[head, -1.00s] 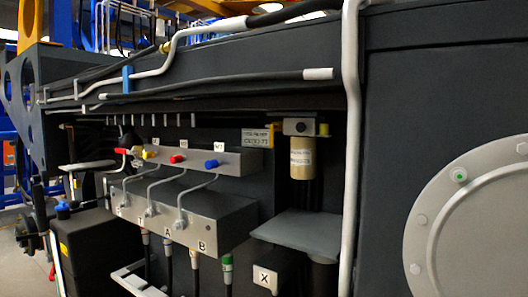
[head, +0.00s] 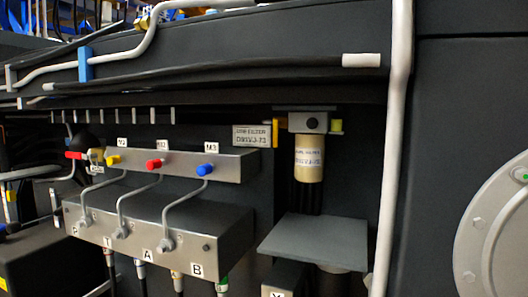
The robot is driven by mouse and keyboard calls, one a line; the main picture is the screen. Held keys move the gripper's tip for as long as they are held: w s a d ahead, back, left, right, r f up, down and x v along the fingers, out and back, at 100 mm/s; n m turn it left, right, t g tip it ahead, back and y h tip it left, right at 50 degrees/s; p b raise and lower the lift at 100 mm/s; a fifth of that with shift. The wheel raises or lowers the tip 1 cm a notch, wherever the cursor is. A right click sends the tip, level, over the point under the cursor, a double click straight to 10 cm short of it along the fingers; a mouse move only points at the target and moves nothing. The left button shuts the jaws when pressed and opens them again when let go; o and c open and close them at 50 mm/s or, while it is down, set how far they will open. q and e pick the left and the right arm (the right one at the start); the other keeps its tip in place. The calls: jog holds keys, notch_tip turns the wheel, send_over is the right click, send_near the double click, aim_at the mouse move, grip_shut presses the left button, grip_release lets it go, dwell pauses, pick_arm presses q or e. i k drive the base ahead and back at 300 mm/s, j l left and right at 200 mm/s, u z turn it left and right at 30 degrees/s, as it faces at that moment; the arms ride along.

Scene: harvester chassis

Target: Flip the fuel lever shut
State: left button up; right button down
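No part in view is labelled as the fuel lever, so I cannot tell for sure which one it is. A fuel filter (head: 309,158) with a cream body hangs under a grey head in the chassis recess. A narrow upright yellow part (head: 279,133) sits just left of the filter head, beside the filter label (head: 251,135). A yellow-green knob (head: 336,126) is on the head's right side. A small red handle (head: 76,155) on a brass-coloured valve (head: 96,156) is at the far left. Neither of my grippers is in view.
A grey manifold (head: 155,232) with bent pipes and yellow, red and blue caps fills the lower left. A grey shelf (head: 315,241) juts out below the filter. A white vertical pipe (head: 392,150) stands right of the recess. A round cover (head: 500,240) is at right.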

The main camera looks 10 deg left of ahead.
aim_at(276, 123)
jog(key=i+j, duration=0.1)
jog(key=j, duration=0.25)
jog(key=i+j, duration=0.1)
jog(key=j, duration=0.3)
jog(key=i+j, duration=0.1)
jog(key=j, duration=0.6)
jog(key=i, duration=0.05)
